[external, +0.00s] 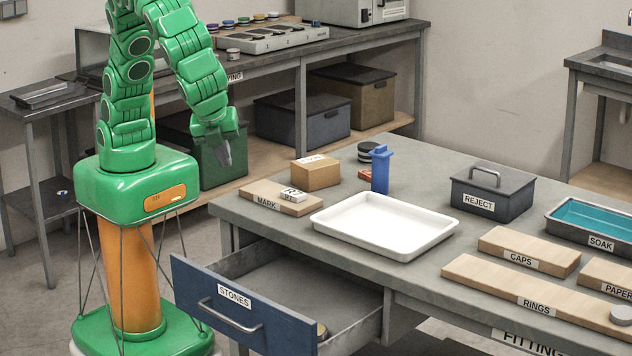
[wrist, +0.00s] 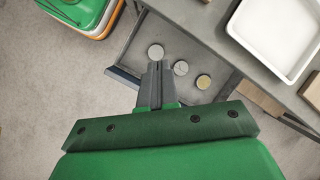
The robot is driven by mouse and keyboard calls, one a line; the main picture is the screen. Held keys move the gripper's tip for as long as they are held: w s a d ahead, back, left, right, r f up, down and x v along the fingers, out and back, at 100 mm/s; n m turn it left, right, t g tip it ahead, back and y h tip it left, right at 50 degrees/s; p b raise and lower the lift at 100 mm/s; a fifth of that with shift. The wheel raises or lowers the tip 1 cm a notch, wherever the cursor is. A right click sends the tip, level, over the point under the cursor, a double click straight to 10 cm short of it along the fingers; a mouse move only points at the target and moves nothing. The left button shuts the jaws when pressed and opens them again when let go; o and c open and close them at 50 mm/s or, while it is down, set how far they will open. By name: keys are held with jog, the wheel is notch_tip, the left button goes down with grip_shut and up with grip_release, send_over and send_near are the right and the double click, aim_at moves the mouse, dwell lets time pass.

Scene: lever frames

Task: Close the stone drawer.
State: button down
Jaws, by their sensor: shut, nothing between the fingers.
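The stone drawer (external: 262,325), with a blue front labelled STONES and a bar handle (external: 230,316), stands pulled out from under the grey workbench. In the wrist view its open inside (wrist: 197,52) holds round discs: a grey one (wrist: 155,51), another grey one (wrist: 180,68) and a yellowish one (wrist: 203,82). In the external view only the yellowish disc (external: 322,331) shows, partly hidden by the drawer front. My gripper (external: 227,163) hangs pointing down, shut and empty, above and behind the drawer in that view. In the wrist view its fingertips (wrist: 155,67) overlap the drawer; I see no contact.
A white tray (external: 385,226), a blue upright object (external: 380,170) and a REJECT box (external: 492,192) stand on the workbench (external: 440,280). A side bench with bins (external: 302,119) runs behind. Open floor lies in front of the drawer.

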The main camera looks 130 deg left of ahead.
jog(key=w+d+f+m+t, duration=0.1)
jog(key=w+d+f+m, duration=0.3)
jog(key=d+f, duration=0.7)
jog(key=w+d+f+m, duration=0.5)
jog(key=d+f, duration=0.3)
jog(key=d, duration=0.5)
jog(key=a+f, duration=0.8)
jog(key=shift+s+y, duration=0.3)
jog(key=shift+y, duration=0.1)
jog(key=shift+f, duration=0.1)
jog(key=a, duration=2.2)
jog(key=shift+a, duration=0.3)
jog(key=shift+a+n, duration=0.1)
jog(key=shift+n, duration=0.2)
